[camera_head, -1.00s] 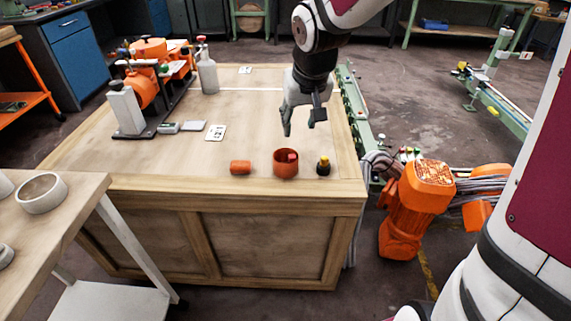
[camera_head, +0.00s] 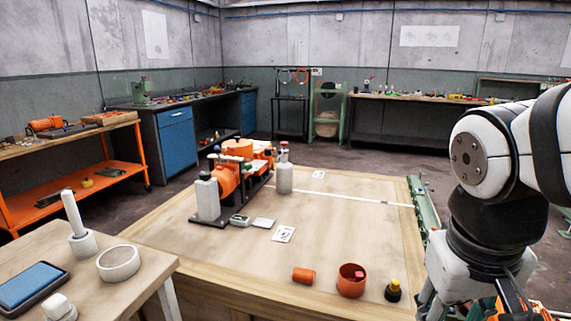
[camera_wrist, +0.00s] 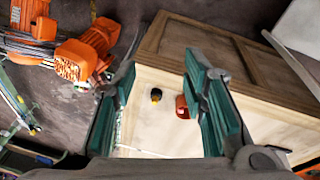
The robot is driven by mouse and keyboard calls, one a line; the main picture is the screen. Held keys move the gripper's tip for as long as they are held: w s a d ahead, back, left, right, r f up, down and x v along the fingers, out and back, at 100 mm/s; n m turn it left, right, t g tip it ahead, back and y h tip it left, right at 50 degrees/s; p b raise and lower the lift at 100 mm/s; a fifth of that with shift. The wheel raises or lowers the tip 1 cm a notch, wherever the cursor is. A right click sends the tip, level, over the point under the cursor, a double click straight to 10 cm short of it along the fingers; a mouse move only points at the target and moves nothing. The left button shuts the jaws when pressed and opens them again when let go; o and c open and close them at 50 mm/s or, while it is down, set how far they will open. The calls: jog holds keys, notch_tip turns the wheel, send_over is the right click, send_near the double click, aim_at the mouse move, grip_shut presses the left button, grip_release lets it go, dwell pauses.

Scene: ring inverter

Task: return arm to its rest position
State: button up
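An orange cylinder (camera_head: 303,275) lies left of the cup. A dark, yellow-topped piece (camera_head: 393,291) stands right of it.
An orange machine (camera_head: 235,170) and a grey bottle (camera_head: 284,172) stand at the table's back left. A side table (camera_head: 150,272) at lower left holds a white ring (camera_head: 118,262). An orange robot arm (camera_wrist: 85,55) is at the wrist view's left.

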jog(key=s+f+y, duration=0.1)
jog(key=s+y, duration=0.1)
jog(key=s, duration=1)
notch_tip(320, 180, up, 20)
jog(key=a+t+p, duration=0.1)
jog(key=t+p, duration=0.1)
jog(key=p, duration=1.6)
jog(key=shift+w+a+n, duration=0.15)
jog(key=shift+w+n, duration=0.1)
jog(key=shift+n, duration=0.15)
